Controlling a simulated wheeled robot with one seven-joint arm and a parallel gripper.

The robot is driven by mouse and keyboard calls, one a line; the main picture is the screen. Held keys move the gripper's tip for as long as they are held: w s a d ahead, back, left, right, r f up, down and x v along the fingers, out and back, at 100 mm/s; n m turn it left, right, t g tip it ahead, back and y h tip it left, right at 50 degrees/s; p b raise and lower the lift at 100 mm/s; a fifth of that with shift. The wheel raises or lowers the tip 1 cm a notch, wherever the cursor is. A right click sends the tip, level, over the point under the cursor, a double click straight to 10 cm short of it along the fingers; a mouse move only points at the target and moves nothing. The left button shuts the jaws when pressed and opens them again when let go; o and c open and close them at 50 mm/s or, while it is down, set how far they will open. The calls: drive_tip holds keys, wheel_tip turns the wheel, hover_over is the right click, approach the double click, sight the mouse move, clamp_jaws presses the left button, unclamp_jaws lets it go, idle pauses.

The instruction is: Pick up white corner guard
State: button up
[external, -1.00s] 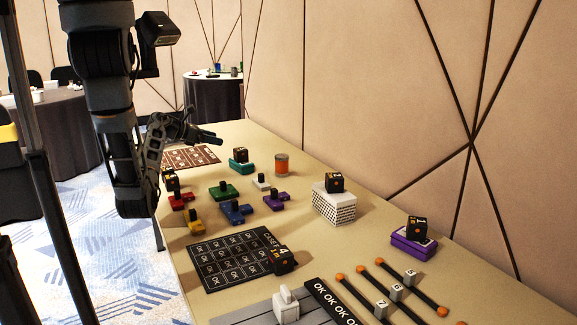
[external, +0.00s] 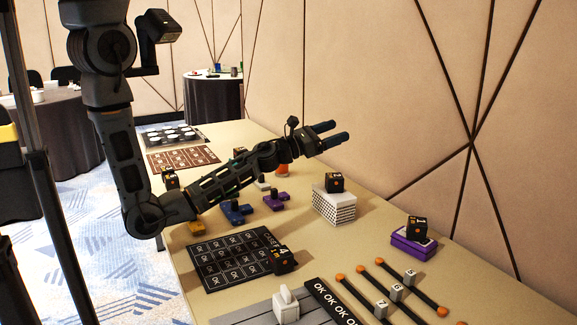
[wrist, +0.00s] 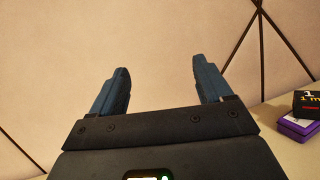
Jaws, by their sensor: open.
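A small white piece (external: 263,186), which looks like the white corner guard, lies on the table among coloured knobbed pieces. My forearm passes in front and hides most of it. My gripper (external: 337,132) is open and empty, up in the air to the right of and above the white piece, pointing toward the wall. In the wrist view my gripper's two fingers (wrist: 160,68) are spread with only wall between them. The white piece does not show there.
A blue piece (external: 236,212) and a purple piece (external: 276,201) lie near the white one. An orange cup (external: 282,170) is partly hidden behind my arm.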

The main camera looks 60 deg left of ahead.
drive_tip(key=s+d+n+t, duration=0.1)
drive_tip(key=s+d, duration=0.2)
drive_tip(key=d, duration=0.5)
drive_tip(key=s+d, duration=0.2)
drive_tip(key=d, duration=0.5)
drive_tip(key=n+g+y, duration=0.2)
hover_over(283, 296)
drive_tip(key=w+a, duration=0.1)
drive_tip(key=w, duration=0.4)
wheel_tip(283, 296, down, 5)
drive_tip(key=s+f+g, duration=0.2)
drive_tip(key=s+f, duration=0.1)
drive_tip(key=s, duration=0.7)
drive_tip(key=f, duration=1)
drive_tip(key=shift+s+f+p, duration=0.2)
drive_tip(key=shift+f+p, duration=0.2)
drive_tip(key=shift+w+f, duration=0.15)
drive_tip(key=shift+f, duration=0.05)
drive_tip(key=shift+w+d+f+p, duration=0.15)
drive_tip(key=shift+w+p, duration=0.25)
drive_tip(key=shift+w, duration=0.85)
drive_tip(key=shift+w+d+p, duration=0.25)
drive_tip(key=shift+w+p, duration=0.1)
drive_tip(key=shift+w, duration=0.9)
drive_tip(key=shift+w+d+f+p, duration=0.15)
drive_tip(key=shift+w+p, duration=0.25)
drive_tip(key=shift+w, duration=0.85)
drive_tip(key=shift+r, duration=0.15)
drive_tip(key=c, duration=1)
